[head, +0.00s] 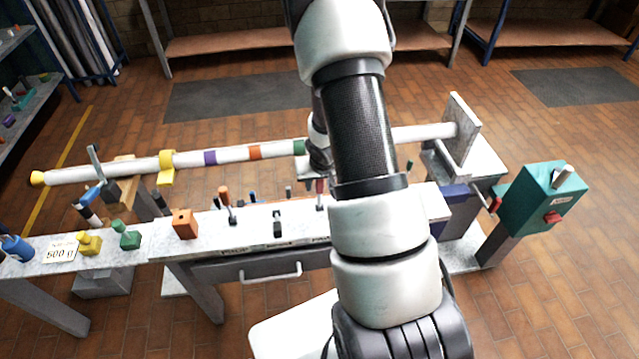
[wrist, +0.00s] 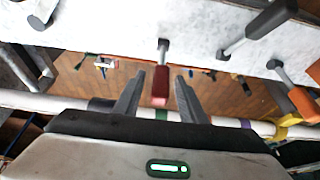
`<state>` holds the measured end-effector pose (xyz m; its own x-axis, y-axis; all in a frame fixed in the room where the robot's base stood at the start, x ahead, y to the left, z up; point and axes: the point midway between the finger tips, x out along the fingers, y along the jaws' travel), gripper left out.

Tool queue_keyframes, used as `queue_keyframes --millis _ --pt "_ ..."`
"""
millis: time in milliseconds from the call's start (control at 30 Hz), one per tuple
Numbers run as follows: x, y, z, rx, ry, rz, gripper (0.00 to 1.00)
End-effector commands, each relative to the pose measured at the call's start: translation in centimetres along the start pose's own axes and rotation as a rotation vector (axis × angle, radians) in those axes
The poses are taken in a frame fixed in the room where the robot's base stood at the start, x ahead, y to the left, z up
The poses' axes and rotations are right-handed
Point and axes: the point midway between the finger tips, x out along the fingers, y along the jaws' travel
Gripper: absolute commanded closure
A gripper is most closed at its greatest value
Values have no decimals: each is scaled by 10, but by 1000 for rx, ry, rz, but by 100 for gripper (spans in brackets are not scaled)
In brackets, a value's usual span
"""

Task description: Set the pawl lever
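Several levers stand on the light bench top, and the small labels on its front edge are too small to read, so I cannot tell which is the pawl lever. A lever with a red handle (wrist: 160,86) on a metal stem appears between my fingers in the wrist view; its handle shows partly beside my arm in the head view (head: 320,187). My gripper (wrist: 158,92) is open, with one finger on each side of the red handle and visible gaps. Whether the fingers reach around it in depth is unclear. My arm hides the gripper in the head view.
A black-handled lever (head: 277,221) and an orange-handled lever (head: 226,203) stand left of the red one. A long white mast (head: 230,156) with coloured bands runs behind the bench. A teal box (head: 545,198) stands at right; an orange block (head: 185,223) sits at left.

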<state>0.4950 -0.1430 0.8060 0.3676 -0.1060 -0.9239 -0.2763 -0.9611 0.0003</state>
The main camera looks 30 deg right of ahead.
Motion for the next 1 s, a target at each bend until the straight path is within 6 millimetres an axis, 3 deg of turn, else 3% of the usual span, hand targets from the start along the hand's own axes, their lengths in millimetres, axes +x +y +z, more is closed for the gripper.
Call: queue_keyframes --millis 167,400,1000 --pt "0 0 0 0 0 0 62" --pt "0 0 0 0 0 0 100" --pt "7 9 -2 2 63 0 100"
